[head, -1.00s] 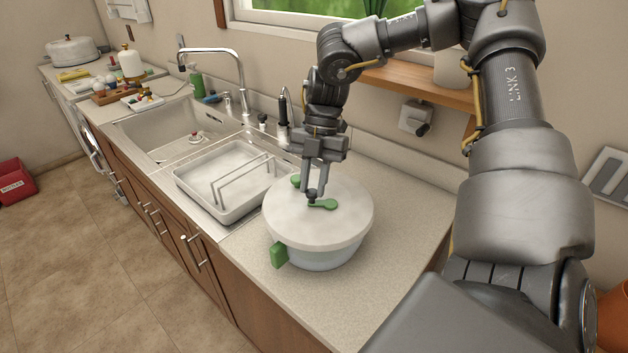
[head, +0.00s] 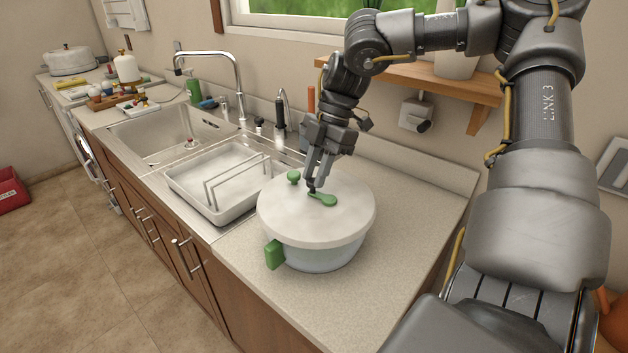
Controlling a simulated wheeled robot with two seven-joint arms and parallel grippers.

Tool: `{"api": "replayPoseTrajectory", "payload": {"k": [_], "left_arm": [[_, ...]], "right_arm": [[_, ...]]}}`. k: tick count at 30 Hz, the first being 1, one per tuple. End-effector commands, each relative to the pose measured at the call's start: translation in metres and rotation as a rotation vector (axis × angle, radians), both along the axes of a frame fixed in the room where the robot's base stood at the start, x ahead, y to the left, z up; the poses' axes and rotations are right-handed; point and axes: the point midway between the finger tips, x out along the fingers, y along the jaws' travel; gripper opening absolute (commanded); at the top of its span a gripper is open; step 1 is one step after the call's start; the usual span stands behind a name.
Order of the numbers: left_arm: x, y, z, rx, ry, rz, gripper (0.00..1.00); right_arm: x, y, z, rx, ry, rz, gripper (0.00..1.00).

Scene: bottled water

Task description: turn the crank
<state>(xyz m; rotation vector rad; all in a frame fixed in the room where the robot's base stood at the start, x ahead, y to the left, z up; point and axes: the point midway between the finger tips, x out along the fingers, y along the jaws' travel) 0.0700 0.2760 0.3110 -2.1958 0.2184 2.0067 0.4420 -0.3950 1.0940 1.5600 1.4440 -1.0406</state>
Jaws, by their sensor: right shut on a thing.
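A salad-spinner-like bowl with a white lid (head: 340,225) stands on the counter in the head view. A green crank (head: 325,199) sits on top of the lid, its rounded end toward the right. A green knob (head: 293,177) stands near the lid's back left, and a green handle (head: 274,254) sticks out at the bowl's front left. My right gripper (head: 313,187) points down at the lid and is shut on the crank's dark upright grip, which its fingers partly hide. My left gripper is not in view.
A faucet (head: 240,75) and a sprayer (head: 280,115) stand behind. The counter (head: 420,208) right of the bowl is clear. A wooden shelf (head: 450,86) is above.

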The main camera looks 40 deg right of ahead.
Motion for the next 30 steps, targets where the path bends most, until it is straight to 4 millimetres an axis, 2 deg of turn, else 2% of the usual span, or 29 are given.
{"api": "replayPoseTrajectory", "payload": {"k": [1,10,27,28,30], "left_arm": [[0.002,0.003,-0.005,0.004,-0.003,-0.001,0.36],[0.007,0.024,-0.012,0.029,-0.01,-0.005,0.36],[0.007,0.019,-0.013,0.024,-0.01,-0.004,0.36],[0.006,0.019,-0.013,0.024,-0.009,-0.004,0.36],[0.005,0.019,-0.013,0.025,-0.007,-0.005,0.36]], "right_arm": [[-0.001,-0.001,-0.003,0.0,-0.001,-0.029,0.01],[-0.001,-0.006,-0.002,-0.001,0.003,-0.16,0.01],[-0.002,-0.008,-0.001,-0.001,0.005,-0.195,0.01],[-0.002,-0.008,-0.001,-0.001,0.005,-0.195,0.25],[-0.002,-0.008,-0.001,-0.001,0.004,-0.194,0.34]]}}
